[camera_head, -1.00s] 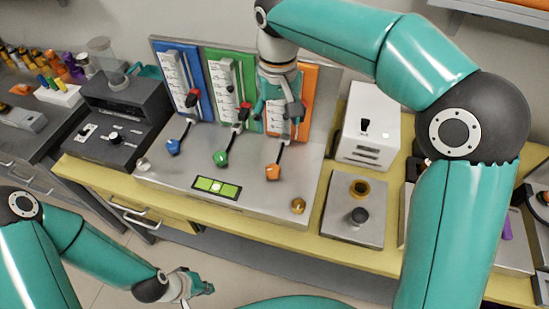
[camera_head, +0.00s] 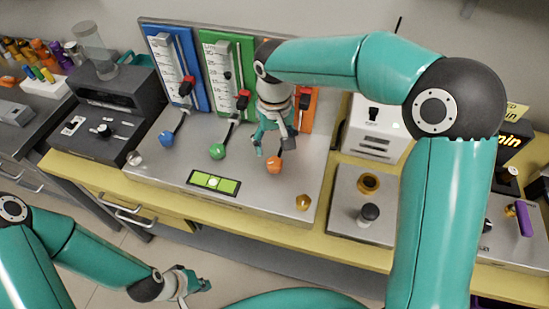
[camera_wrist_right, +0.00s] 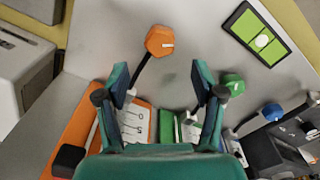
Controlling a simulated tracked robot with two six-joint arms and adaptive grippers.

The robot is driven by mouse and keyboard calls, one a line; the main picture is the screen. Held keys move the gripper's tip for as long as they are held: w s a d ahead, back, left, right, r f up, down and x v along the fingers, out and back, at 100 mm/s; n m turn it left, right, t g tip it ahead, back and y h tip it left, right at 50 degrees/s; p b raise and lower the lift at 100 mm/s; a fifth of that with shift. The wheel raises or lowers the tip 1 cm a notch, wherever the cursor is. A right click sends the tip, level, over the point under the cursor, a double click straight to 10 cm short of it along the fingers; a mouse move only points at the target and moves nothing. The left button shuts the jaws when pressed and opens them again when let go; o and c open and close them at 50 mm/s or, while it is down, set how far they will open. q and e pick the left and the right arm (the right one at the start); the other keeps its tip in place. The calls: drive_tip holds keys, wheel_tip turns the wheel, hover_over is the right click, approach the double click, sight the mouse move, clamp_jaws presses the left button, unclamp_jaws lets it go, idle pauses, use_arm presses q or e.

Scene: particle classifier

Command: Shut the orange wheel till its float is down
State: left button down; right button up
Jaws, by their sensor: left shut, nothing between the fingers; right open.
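The orange wheel (camera_head: 275,165) is a small faceted knob on a dark stem, above the steel bench top. It also shows in the right wrist view (camera_wrist_right: 159,41), at upper centre. My right gripper (camera_head: 274,145) is open and empty, close to the wheel. In the wrist view its fingertips (camera_wrist_right: 160,76) are spread on either side of the stem's line, with the wheel beyond them; I see no contact. The orange panel (camera_head: 307,108) stands behind, mostly covered by my arm. I cannot make out its float. My left gripper (camera_head: 196,286) is shut and empty at lower left, away from the bench.
The green wheel (camera_head: 217,151) and blue wheel (camera_head: 166,138) stand left of the orange one, before their panels. A green level (camera_head: 214,182) and brass knob (camera_head: 303,202) lie in front. A white box (camera_head: 376,133) stands to the right. Bare steel lies between the level and the brass knob.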

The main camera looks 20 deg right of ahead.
sight(275, 161)
wheel_tip(275, 161, down, 7)
idle(0.3)
drive_tip(key=c, duration=1.1)
drive_tip(key=shift+c, duration=0.2)
